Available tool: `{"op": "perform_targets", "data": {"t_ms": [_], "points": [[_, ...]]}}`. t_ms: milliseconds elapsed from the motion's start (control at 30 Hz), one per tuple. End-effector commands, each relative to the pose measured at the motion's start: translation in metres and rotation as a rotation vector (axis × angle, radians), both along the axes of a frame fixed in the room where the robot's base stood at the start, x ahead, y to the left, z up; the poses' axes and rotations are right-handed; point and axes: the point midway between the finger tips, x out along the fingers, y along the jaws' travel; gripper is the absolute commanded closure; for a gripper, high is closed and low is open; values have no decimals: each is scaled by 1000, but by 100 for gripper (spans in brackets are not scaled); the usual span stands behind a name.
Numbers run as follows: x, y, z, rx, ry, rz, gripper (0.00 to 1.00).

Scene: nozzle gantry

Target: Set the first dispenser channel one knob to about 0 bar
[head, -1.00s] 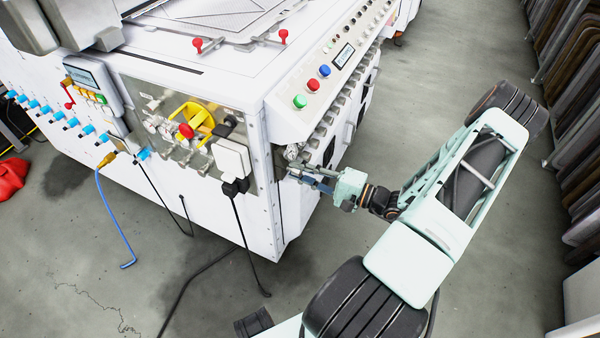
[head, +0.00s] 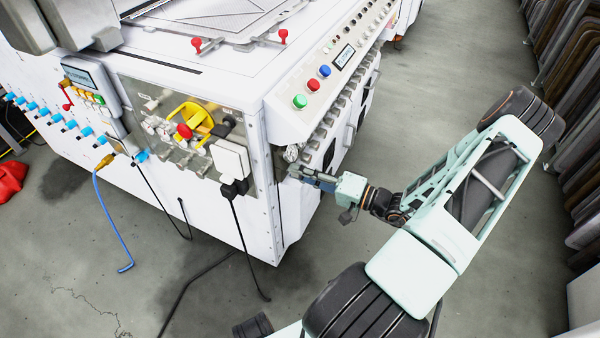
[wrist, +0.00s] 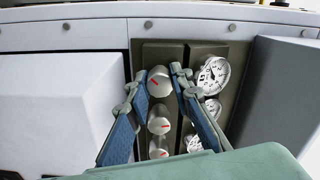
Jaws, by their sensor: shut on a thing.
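In the wrist view a dark panel (wrist: 148,54) carries a column of three silver knobs with red marks. The fingers of my gripper (wrist: 157,72) are on either side of the top knob (wrist: 159,90), shut on it. Its red mark points to the upper left. The middle knob (wrist: 159,120) and the lowest knob (wrist: 158,148) sit below, between the fingers. A white round gauge (wrist: 218,74) is right of the top knob; its reading is too small to tell. In the head view my gripper (head: 298,174) is at the machine's side recess, its fingertips hard to make out.
A white box (wrist: 60,110) stands close on the left of the panel and a grey housing (wrist: 270,95) on the right. The machine's button console (head: 325,85) overhangs above my gripper. Open floor (head: 420,120) lies to the right of the machine.

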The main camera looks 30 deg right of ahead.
Motion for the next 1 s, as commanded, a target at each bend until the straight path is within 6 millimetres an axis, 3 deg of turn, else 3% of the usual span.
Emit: {"op": "perform_targets", "data": {"t_ms": [233, 267, 333, 700, 1000], "points": [[0, -1, 0, -3, 0, -1, 100], [0, -1, 0, -2, 1, -1, 79], [0, -1, 0, -2, 1, -1, 72], [-5, -5, 0, -1, 1, -2, 72], [-49, -41, -1, -4, 2, -5, 72]]}}
